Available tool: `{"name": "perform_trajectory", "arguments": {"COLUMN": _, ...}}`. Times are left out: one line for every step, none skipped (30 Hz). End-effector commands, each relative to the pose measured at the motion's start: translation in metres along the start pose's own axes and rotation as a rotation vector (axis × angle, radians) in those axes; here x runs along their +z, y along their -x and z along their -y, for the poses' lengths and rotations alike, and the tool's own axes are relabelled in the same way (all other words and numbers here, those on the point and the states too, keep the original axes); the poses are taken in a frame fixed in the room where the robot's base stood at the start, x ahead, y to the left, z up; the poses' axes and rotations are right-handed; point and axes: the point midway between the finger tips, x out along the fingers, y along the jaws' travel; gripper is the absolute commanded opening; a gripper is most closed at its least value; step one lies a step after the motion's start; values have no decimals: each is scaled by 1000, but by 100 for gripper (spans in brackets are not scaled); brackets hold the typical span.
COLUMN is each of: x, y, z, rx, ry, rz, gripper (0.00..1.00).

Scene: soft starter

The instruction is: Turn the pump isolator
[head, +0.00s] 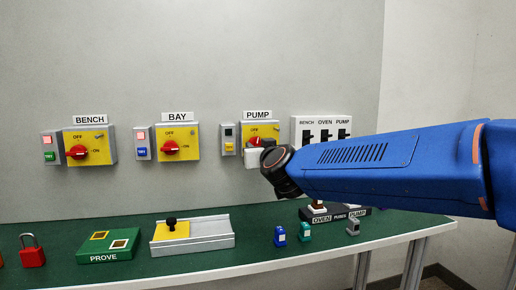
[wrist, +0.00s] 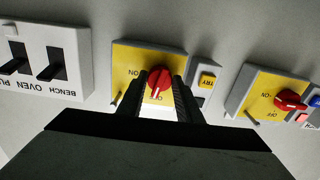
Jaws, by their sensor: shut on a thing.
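The pump isolator (head: 272,131) is a yellow panel with a red rotary knob, under the PUMP label on the wall. In the wrist view, which is upside down, its yellow plate (wrist: 124,60) and red knob (wrist: 158,80) are close ahead. My gripper (wrist: 158,98) has one finger on each side of the knob and is shut on it. A pale mark on the knob faces the OFF side, but the OFF lettering there is hidden. In the head view my gripper (head: 254,156) covers the lower part of the panel.
The BAY isolator (head: 180,141) and BENCH isolator (head: 90,145) are to the left, with pink lamps. A switch panel (head: 320,130) is close to the right. The green bench (head: 190,262) below carries a PROVE block (head: 108,246), a rail (head: 205,241), a red padlock (head: 32,256) and small tags.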

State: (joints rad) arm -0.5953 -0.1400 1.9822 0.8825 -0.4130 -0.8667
Motion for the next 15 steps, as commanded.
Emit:
{"name": "perform_trajectory", "arguments": {"x": 0, "y": 0, "z": 0, "rx": 0, "ry": -38, "rz": 0, "gripper": 10}}
{"name": "perform_trajectory", "arguments": {"x": 0, "y": 0, "z": 0, "rx": 0, "ry": -64, "rz": 0, "gripper": 10}}
{"name": "perform_trajectory", "arguments": {"x": 0, "y": 0, "z": 0, "rx": 0, "ry": -101, "rz": 0, "gripper": 10}}
{"name": "perform_trajectory", "arguments": {"x": 0, "y": 0, "z": 0, "rx": 0, "ry": -129, "rz": 0, "gripper": 10}}
{"name": "perform_trajectory", "arguments": {"x": 0, "y": 0, "z": 0, "rx": 0, "ry": -158, "rz": 0, "gripper": 10}}
{"name": "perform_trajectory", "arguments": {"x": 0, "y": 0, "z": 0, "rx": 0, "ry": -196, "rz": 0, "gripper": 10}}
{"name": "perform_trajectory", "arguments": {"x": 0, "y": 0, "z": 1, "rx": 0, "ry": -225, "rz": 0, "gripper": 10}}
{"name": "perform_trajectory", "arguments": {"x": 0, "y": 0, "z": 1, "rx": 0, "ry": -253, "rz": 0, "gripper": 10}}
{"name": "perform_trajectory", "arguments": {"x": 0, "y": 0, "z": 1, "rx": 0, "ry": -292, "rz": 0, "gripper": 10}}
{"name": "perform_trajectory", "arguments": {"x": 0, "y": 0, "z": 1, "rx": 0, "ry": -320, "rz": 0, "gripper": 10}}
{"name": "perform_trajectory", "arguments": {"x": 0, "y": 0, "z": 1, "rx": 0, "ry": -349, "rz": 0, "gripper": 10}}
{"name": "perform_trajectory", "arguments": {"x": 0, "y": 0, "z": 1, "rx": 0, "ry": -387, "rz": 0, "gripper": 10}}
{"name": "perform_trajectory", "arguments": {"x": 0, "y": 0, "z": 1, "rx": 0, "ry": -416, "rz": 0, "gripper": 10}}
{"name": "perform_trajectory", "arguments": {"x": 0, "y": 0, "z": 1, "rx": 0, "ry": -444, "rz": 0, "gripper": 10}}
{"name": "perform_trajectory", "arguments": {"x": 0, "y": 0, "z": 1, "rx": 0, "ry": -483, "rz": 0, "gripper": 10}}
